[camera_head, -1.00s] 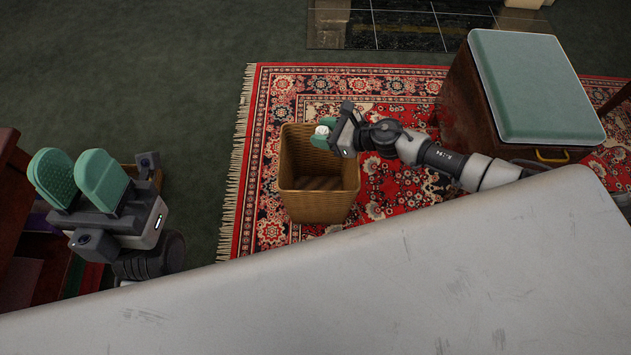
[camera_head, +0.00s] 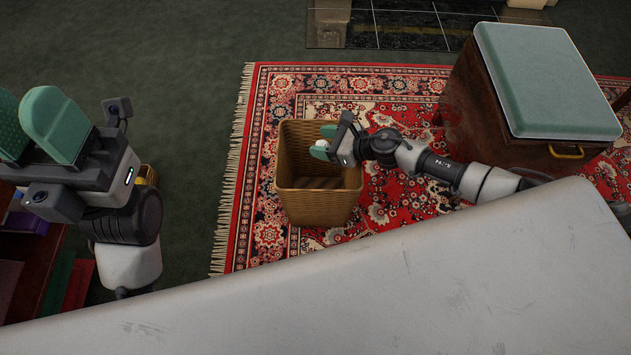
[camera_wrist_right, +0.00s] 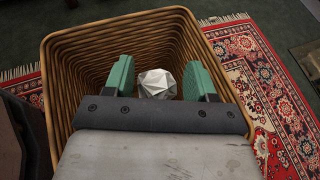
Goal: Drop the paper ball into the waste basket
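The white crumpled paper ball (camera_head: 321,144) is at the mouth of the wicker waste basket (camera_head: 316,207), near its right rim. In the right wrist view, the faceted ball (camera_wrist_right: 158,84) shows between the two green fingers of my right gripper (camera_wrist_right: 159,83), with a narrow gap on each side, over the inside of the basket (camera_wrist_right: 75,62). My right gripper (camera_head: 323,142) is open, its fingers over the basket opening. Whether the ball touches anything below is hidden. My left gripper (camera_head: 30,125) is open and empty at the far left, away from the basket.
The basket stands on a red patterned rug (camera_head: 385,100). A chest with a green padded top (camera_head: 545,80) stands to the right. A pale worn surface (camera_head: 400,290) fills the foreground. Dark furniture (camera_head: 30,270) is at the lower left. Green carpet (camera_head: 180,60) is clear at the upper left.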

